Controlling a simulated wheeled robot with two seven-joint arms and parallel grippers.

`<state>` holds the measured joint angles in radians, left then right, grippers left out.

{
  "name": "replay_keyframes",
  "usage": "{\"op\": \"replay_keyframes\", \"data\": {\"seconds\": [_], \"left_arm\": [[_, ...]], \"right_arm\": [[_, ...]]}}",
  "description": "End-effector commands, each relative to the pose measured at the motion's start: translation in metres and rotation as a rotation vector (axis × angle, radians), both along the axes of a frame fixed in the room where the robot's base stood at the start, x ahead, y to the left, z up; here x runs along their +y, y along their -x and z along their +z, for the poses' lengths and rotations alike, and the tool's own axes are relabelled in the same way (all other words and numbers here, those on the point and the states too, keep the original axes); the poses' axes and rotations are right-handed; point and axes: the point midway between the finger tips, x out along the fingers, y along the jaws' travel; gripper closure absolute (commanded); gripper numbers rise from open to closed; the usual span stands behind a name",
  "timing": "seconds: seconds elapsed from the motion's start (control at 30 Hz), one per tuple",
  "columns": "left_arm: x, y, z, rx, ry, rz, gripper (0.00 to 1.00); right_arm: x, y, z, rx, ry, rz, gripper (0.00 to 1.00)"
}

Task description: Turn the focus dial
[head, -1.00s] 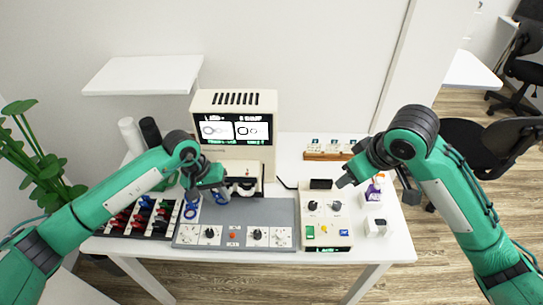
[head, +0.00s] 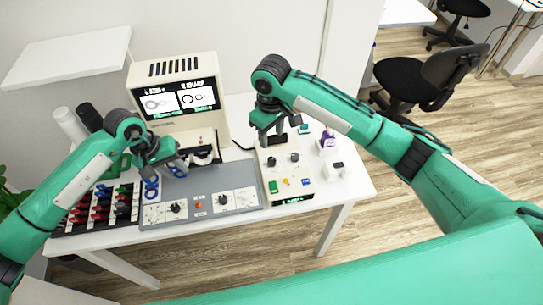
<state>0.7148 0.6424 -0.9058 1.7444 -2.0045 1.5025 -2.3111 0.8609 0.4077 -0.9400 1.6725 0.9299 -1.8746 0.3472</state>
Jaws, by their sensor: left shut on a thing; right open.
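The cream control box (head: 304,188) stands on the right part of the white table, with two black dials on its top, a left dial (head: 272,161) and a right dial (head: 294,157). I cannot read which is the focus dial. My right gripper (head: 273,140) is open, pointing down over the back of this box, close behind the left dial. I cannot tell whether it touches anything. My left gripper (head: 176,163) is shut on a small blue piece (head: 179,170), above the back of the grey panel (head: 195,184). The gripper partly hides the piece.
The cream machine (head: 143,76) with a lit screen stands at the back. The grey panel carries more dials (head: 175,208). A rack of red, black and blue pieces (head: 104,205) is at left. A purple-labelled bottle (head: 327,143) and a small white block (head: 335,170) stand at right.

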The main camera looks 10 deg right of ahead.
Motion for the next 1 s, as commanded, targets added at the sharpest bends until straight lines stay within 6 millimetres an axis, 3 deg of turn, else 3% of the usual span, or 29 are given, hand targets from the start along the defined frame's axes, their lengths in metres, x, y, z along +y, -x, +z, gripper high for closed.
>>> {"op": "replay_keyframes", "data": {"seconds": [0.5,0.7,1.0], "left_arm": [[0.000,0.000,0.000,0.000,0.000,0.000,0.88],[0.000,0.000,0.000,0.000,0.000,0.000,0.88],[0.000,0.000,0.000,0.000,0.000,0.000,0.88]], "right_arm": [[0.000,0.001,-0.093,0.001,0.001,0.000,0.53],[0.000,0.001,-0.108,-0.001,-0.001,0.000,0.53],[0.000,0.001,-0.109,-0.001,-0.001,0.000,0.55]]}}
